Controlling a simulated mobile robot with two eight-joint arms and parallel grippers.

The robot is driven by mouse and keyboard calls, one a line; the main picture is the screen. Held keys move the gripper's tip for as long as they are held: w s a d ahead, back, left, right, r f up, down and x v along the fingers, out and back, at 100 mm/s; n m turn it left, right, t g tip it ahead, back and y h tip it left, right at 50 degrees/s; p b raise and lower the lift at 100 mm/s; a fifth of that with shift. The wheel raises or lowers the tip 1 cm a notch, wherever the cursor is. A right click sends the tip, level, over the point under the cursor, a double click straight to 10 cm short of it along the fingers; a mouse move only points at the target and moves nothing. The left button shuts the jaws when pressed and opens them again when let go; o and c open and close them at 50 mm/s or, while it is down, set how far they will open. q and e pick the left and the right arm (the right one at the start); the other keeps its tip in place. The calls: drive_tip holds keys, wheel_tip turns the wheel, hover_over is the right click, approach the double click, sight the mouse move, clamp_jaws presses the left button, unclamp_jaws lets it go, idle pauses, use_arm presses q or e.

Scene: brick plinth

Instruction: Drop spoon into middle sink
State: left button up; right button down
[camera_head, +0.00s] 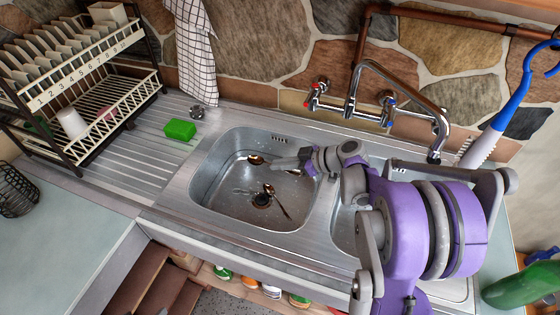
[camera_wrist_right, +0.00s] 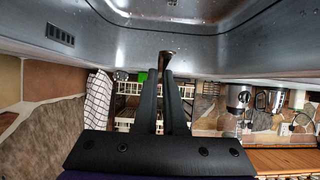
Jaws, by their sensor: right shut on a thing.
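My right gripper (camera_head: 279,163) reaches in from the right over the large steel sink bowl (camera_head: 225,190). It is shut on a spoon (camera_head: 256,160), whose brownish shiny end sticks out to the left of the fingertips. In the right wrist view the same spoon (camera_wrist_right: 167,58) shows as a short tip between the dark fingers (camera_wrist_right: 167,75); the rest is hidden. Other cutlery (camera_head: 281,206) lies on the bowl floor around the dark drain. A second bowl (camera_head: 343,228) is on the right, mostly hidden by my right arm. My left gripper is not in view.
A chrome tap (camera_head: 400,82) with a copper pipe stands behind the sink. A green sponge (camera_head: 180,129) lies on the drainboard at the left, near a dish rack (camera_head: 75,85). A blue-white brush (camera_head: 480,150) hangs at the right; a green bottle (camera_head: 525,287) is at the lower right.

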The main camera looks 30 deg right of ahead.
drive_tip(key=shift+f, duration=0.3)
drive_tip(key=shift+w, duration=0.1)
drive_tip(key=c, duration=0.9)
unclamp_jaws()
drive_tip(key=v, duration=1.1)
drive_tip(key=shift+a, duration=0.1)
drive_tip(key=shift+f, duration=0.15)
